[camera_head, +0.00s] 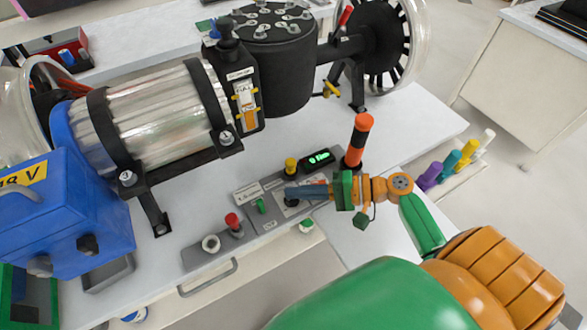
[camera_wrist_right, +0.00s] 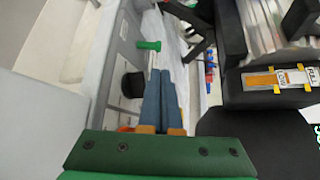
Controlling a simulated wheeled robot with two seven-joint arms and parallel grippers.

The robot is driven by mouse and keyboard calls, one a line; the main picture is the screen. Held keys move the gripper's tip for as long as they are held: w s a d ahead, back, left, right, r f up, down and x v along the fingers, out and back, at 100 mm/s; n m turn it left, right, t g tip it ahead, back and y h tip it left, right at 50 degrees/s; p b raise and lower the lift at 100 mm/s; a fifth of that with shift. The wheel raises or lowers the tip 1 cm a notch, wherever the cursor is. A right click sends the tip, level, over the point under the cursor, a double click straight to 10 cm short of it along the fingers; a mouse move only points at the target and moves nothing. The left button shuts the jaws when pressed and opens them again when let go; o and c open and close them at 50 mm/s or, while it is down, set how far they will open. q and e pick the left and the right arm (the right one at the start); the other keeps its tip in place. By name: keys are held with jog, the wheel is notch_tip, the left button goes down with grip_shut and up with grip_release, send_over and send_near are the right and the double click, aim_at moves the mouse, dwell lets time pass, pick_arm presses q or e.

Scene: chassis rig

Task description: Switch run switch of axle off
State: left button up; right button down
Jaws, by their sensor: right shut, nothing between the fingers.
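The grey control panel (camera_head: 268,224) lies along the front edge of the white bench. It has a small green toggle switch (camera_head: 262,206), which also shows just beyond the fingertips in the right wrist view (camera_wrist_right: 149,45). Its label is too small to read, so I cannot tell for certain that it is the axle's run switch. My right gripper (camera_head: 289,193) is shut and empty, its blue fingers over the panel, right of the green switch. In the wrist view the fingertips (camera_wrist_right: 160,74) appear apart from the switch, beside a black knob (camera_wrist_right: 133,85). My left gripper is not in view.
A red button (camera_head: 232,221), a yellow button (camera_head: 291,165), a lit green display (camera_head: 318,159) and an orange-black beacon (camera_head: 358,140) stand around the panel. The axle rig with its motor (camera_head: 160,110) stands behind. A blue box (camera_head: 75,215) is at left.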

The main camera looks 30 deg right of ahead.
aim_at(270, 201)
jog(key=x, duration=0.7)
